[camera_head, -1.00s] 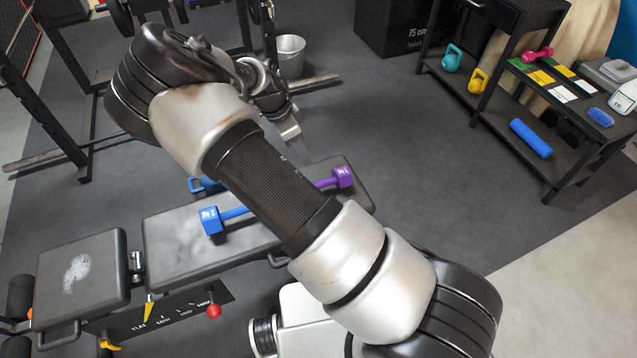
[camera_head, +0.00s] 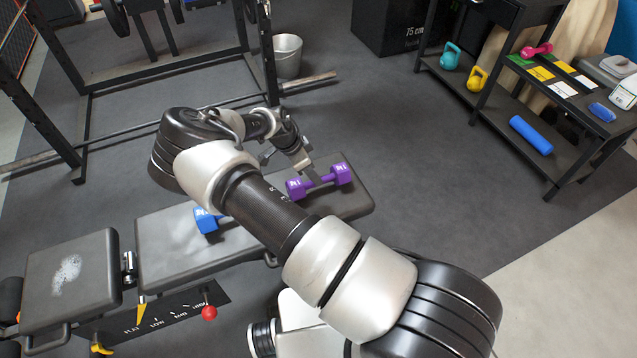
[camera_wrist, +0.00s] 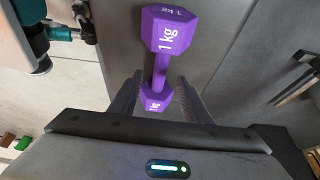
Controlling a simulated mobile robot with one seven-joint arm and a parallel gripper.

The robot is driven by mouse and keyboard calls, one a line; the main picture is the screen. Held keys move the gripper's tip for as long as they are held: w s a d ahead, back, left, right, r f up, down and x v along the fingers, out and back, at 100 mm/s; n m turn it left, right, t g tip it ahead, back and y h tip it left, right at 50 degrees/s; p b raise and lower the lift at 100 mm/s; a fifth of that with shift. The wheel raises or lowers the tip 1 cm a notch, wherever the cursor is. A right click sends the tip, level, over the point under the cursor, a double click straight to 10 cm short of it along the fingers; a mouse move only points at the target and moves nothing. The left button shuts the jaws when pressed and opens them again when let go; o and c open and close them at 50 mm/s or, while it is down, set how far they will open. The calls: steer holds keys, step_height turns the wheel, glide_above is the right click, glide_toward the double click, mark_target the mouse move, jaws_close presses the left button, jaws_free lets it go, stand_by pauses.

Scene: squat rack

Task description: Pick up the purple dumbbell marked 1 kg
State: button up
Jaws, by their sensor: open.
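The purple dumbbell marked 1 kg (camera_head: 341,174) lies on the right end of the black bench pad (camera_head: 160,240). In the wrist view, the dumbbell (camera_wrist: 167,30) shows its "1 kg" label, with one head far and the other near. My gripper (camera_head: 305,170) is just above and behind the dumbbell in the head view. In the wrist view, the open fingers of my gripper (camera_wrist: 160,92) stand either side of the near head and handle end. I cannot tell how far above it they are.
A blue dumbbell (camera_head: 205,221) lies on the bench, partly hidden by my arm. A barbell (camera_head: 310,83) lies on the floor behind, near a metal bucket (camera_head: 288,57). A dark shelf (camera_head: 560,170) with kettlebells and a blue roller stands right. Floor between is clear.

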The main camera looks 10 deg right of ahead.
steer(key=x, duration=0.2)
steer(key=b+x, duration=0.1)
steer(key=x, duration=0.2)
steer(key=shift+a+f, duration=0.15)
steer(key=shift+a, duration=0.1)
steer(key=shift+c, duration=0.4)
jaws_close()
stand_by(0.6)
